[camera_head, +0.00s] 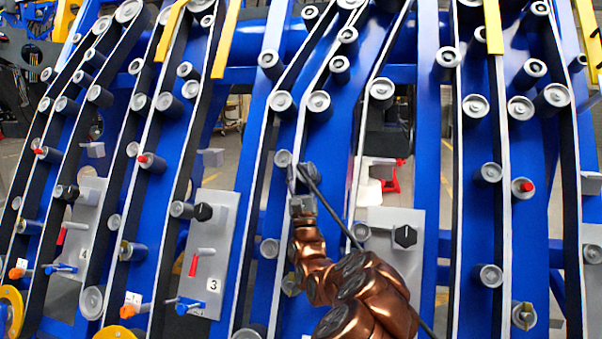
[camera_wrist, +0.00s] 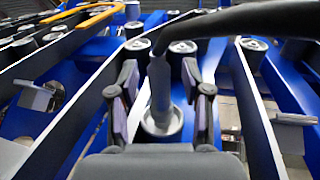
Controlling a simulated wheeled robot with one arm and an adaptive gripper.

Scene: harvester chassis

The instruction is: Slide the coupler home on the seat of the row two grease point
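The grey coupler (camera_wrist: 160,88) stands between the fingers in the wrist view, with a black hose (camera_wrist: 240,18) running from its top to the right. Its lower end overlaps the round face of a grey roller-like fitting (camera_wrist: 162,122); I cannot tell how deeply it sits. My gripper (camera_wrist: 160,80) has one finger on each side of the coupler, with gaps showing on both sides. In the head view my gripper (camera_head: 303,190) reaches up to the row two strip, beside the hose (camera_head: 340,218). The gripper and coupler hide the row two grease point there.
A grey plate with a black knob (camera_head: 405,236) is right of my arm. Plates marked 3 (camera_head: 213,283) and 4 (camera_head: 55,249) stand to the left. Red-tipped fittings show on neighbouring rows (camera_head: 145,158). Rollers and black belts crowd around the gripper.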

